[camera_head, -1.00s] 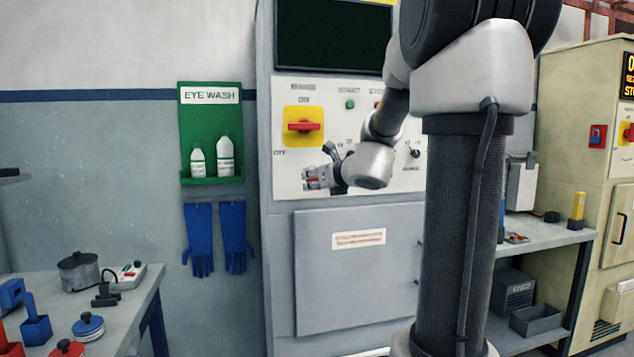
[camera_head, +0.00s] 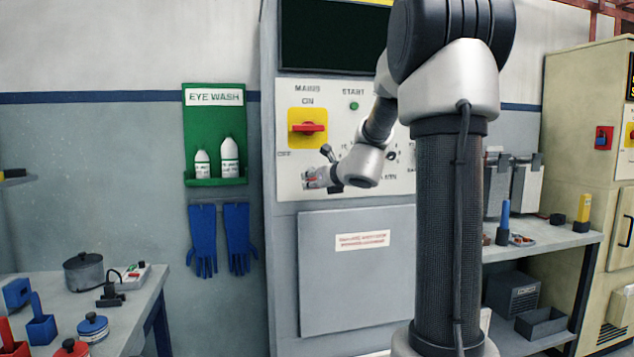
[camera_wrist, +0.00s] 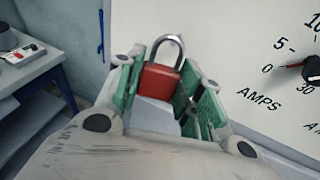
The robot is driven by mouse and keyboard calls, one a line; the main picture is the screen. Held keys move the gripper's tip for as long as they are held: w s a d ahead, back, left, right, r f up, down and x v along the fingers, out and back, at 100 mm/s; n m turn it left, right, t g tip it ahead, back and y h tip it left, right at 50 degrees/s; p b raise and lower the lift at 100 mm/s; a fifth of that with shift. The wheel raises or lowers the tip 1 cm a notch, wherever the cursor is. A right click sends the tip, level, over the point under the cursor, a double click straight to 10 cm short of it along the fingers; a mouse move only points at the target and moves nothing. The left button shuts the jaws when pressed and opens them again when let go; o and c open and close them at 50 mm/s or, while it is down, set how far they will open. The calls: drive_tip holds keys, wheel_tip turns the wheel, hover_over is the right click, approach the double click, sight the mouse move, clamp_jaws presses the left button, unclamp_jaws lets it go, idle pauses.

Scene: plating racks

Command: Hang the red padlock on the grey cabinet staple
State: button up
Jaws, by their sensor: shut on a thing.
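The red padlock (camera_wrist: 159,82) is between the green-padded fingers of my gripper (camera_wrist: 157,95) in the wrist view, its silver shackle pointing up and away. My gripper is shut on the padlock's body. In the head view my gripper (camera_head: 318,178) is small, in front of the cabinet's white control panel and below the red mains switch. The grey cabinet (camera_head: 312,262) stands behind it. I cannot make out the staple in either view.
The yellow-backed mains switch (camera_head: 308,128) juts out above my gripper. An eye wash board (camera_head: 213,170) and blue gloves (camera_head: 222,240) hang left of the cabinet. A bench (camera_head: 135,310) with several items is at lower left. A shelf unit (camera_head: 570,240) stands at right.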

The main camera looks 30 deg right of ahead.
drive_tip(key=shift+w+d+f, duration=0.1)
drive_tip(key=shift+w+d, duration=0.05)
drive_tip(key=shift+w, duration=0.45)
drive_tip(key=shift+w+d, duration=0.15)
drive_tip(key=shift+w, duration=0.4)
drive_tip(key=shift+w+d+f, duration=0.2)
drive_tip(key=shift+w+f, duration=0.4)
drive_tip(key=shift+w, duration=0.1)
drive_tip(key=shift+f, duration=0.1)
drive_tip(key=o, duration=1.1)
